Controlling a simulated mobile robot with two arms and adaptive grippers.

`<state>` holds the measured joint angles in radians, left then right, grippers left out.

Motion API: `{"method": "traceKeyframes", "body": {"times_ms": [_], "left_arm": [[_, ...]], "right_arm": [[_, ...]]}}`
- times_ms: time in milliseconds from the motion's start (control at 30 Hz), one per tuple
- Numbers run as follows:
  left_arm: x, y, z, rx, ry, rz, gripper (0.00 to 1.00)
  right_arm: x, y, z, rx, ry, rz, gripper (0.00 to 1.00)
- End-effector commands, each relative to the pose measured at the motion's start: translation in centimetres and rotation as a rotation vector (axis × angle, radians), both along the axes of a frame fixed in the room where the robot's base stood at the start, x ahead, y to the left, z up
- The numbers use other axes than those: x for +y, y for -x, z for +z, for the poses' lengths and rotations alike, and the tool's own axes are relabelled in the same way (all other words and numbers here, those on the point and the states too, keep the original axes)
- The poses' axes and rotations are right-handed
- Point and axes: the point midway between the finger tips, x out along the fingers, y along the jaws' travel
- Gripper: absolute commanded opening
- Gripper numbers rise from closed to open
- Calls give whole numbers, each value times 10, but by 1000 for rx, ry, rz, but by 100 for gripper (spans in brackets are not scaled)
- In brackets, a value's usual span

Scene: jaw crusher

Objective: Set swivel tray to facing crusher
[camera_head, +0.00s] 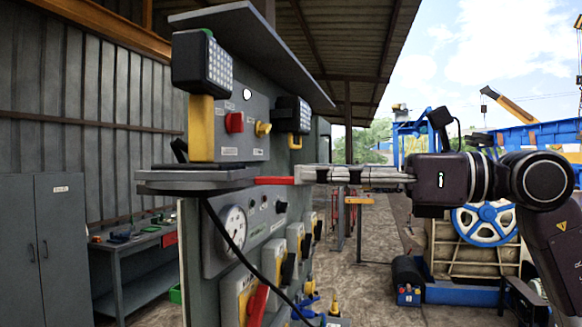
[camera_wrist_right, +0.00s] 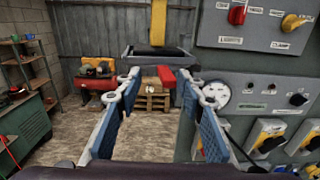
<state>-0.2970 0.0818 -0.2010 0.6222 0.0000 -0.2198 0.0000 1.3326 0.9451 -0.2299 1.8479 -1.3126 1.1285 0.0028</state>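The swivel tray (camera_head: 195,182) is a flat dark grey tray on the front of the grey control panel in the head view. A red handle (camera_head: 275,180) sticks out from it to the right. In the right wrist view the tray (camera_wrist_right: 140,62) is ahead, with the red handle (camera_wrist_right: 166,77) pointing at me between the fingers. My right gripper (camera_head: 298,175) is level with the handle's end; its fingers (camera_wrist_right: 158,76) are apart on either side of the handle. Whether they touch it I cannot tell. My left gripper is not in view.
A yellow device with a dark gridded head (camera_head: 202,65) stands upright on the tray. The control panel (camera_head: 225,195) has knobs, gauges and yellow switches beside my right gripper. A black cable (camera_head: 225,240) hangs below the tray. A workbench (camera_head: 140,245) stands at left; the crusher's blue wheel (camera_head: 484,222) is at right.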

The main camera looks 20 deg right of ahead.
Motion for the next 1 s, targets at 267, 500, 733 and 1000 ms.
{"method": "traceKeyframes", "body": {"times_ms": [267, 500, 733, 1000], "left_arm": [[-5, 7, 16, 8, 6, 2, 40], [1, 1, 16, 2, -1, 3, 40], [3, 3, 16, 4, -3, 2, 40], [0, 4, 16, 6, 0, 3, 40]], "right_arm": [[37, -17, -2, 4, 1, 19, 33], [41, -20, -5, 7, 4, 19, 33], [40, -19, -4, 5, 2, 18, 21], [40, -19, -4, 5, 2, 19, 0]]}}
